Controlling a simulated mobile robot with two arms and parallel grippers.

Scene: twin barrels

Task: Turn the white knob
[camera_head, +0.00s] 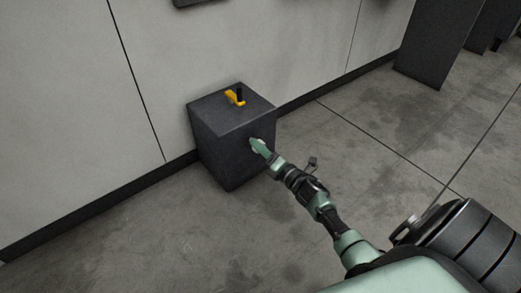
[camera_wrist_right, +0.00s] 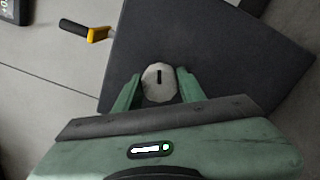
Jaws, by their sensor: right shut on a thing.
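The white knob (camera_wrist_right: 159,82) is round with a dark slot mark, set on a side face of a dark grey box (camera_head: 225,152). My right gripper (camera_head: 257,145) reaches the box's right-hand face and is shut on the knob. In the right wrist view the green fingers of my right gripper (camera_wrist_right: 158,92) stand on either side of the knob. The dark box face (camera_wrist_right: 215,50) fills the area behind it. In the head view the fingers hide most of the knob. My left gripper is not in view.
A yellow lever with a black grip (camera_head: 236,96) is on top of the box and shows in the right wrist view (camera_wrist_right: 96,34). The box stands against a pale panelled wall (camera_head: 70,110). Dark cabinets (camera_head: 435,40) stand at the back right. The grey floor (camera_head: 190,240) around is clear.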

